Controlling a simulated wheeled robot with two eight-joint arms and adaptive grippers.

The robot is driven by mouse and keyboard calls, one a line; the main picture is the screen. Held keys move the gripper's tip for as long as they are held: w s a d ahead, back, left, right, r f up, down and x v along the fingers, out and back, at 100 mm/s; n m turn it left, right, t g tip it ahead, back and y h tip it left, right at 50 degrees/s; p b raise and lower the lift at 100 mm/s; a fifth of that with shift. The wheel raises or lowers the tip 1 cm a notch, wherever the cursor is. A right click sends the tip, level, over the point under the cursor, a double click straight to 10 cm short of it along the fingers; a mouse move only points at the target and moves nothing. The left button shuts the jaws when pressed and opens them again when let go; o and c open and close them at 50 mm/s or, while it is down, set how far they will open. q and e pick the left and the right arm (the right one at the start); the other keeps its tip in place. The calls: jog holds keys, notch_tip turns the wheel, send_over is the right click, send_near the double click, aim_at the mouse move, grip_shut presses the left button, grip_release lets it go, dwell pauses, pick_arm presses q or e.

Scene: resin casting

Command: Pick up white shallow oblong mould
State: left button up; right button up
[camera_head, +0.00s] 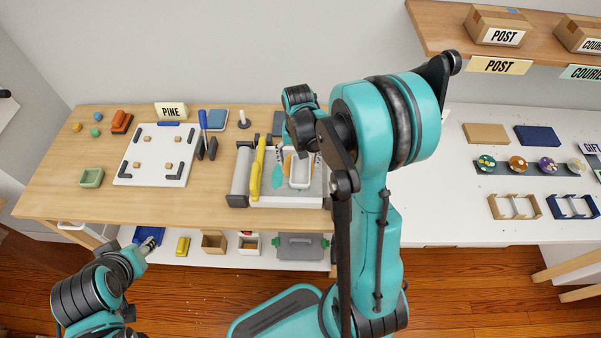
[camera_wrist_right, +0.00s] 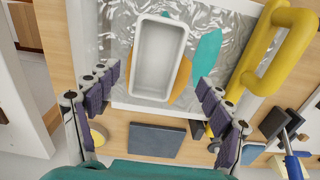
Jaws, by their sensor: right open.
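The white shallow oblong mould (camera_wrist_right: 158,58) lies in a pale, foil-lined tray (camera_wrist_right: 112,45) in the right wrist view. It also shows in the head view (camera_head: 300,173), partly covered by my right arm. My right gripper (camera_wrist_right: 155,92) is open and empty, with its dark padded fingers spread on either side of the mould's near end. In the head view my right gripper (camera_head: 302,142) is over the tray's far side. My left gripper (camera_head: 148,246) is low at the left, in front of the workbench; its fingers are too small to read.
A teal shape (camera_wrist_right: 207,52) and an orange one lie beside the mould. A yellow-handled tool (camera_wrist_right: 268,48) lies along the tray. A grey roller (camera_head: 240,172) is left of the tray. A dark square block (camera_wrist_right: 157,139) sits outside it.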

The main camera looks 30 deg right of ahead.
aim_at(301, 173)
jog(key=f, duration=0.1)
jog(key=f+b, duration=0.1)
jog(key=f, duration=0.1)
jog(key=f+b, duration=0.1)
jog(key=shift+s+d+f, duration=0.2)
jog(key=shift+d+f, duration=0.05)
jog(key=shift+f, duration=0.1)
jog(key=shift+r, duration=0.1)
jog(key=c, duration=1.3)
jog(key=shift+o, duration=0.2)
